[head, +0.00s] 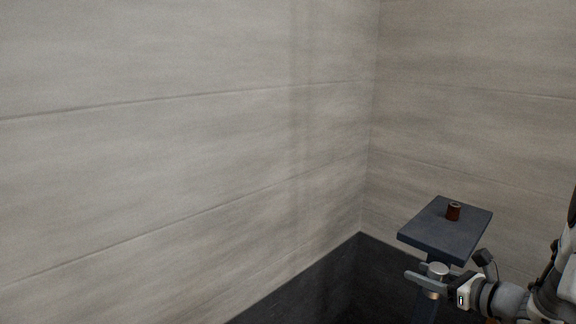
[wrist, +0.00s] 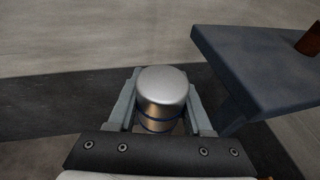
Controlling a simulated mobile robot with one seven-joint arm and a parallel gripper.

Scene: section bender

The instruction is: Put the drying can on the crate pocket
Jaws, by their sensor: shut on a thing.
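A silver metal can (wrist: 163,92) with a dark blue band sits upright between the fingers of my gripper (wrist: 160,110), and the fingers are closed on its sides. In the head view the can (head: 437,270) is held in my gripper (head: 434,282), in front of and below the near edge of a blue-grey stand top. No crate pocket can be made out in either view.
The small stand top (head: 430,225) is flat and dark blue-grey, with a brown-orange cylinder (head: 454,211) standing on it. Its edge (wrist: 255,85) is close to the right of the can in the wrist view. Pale panelled walls (head: 200,150) meet in a corner behind.

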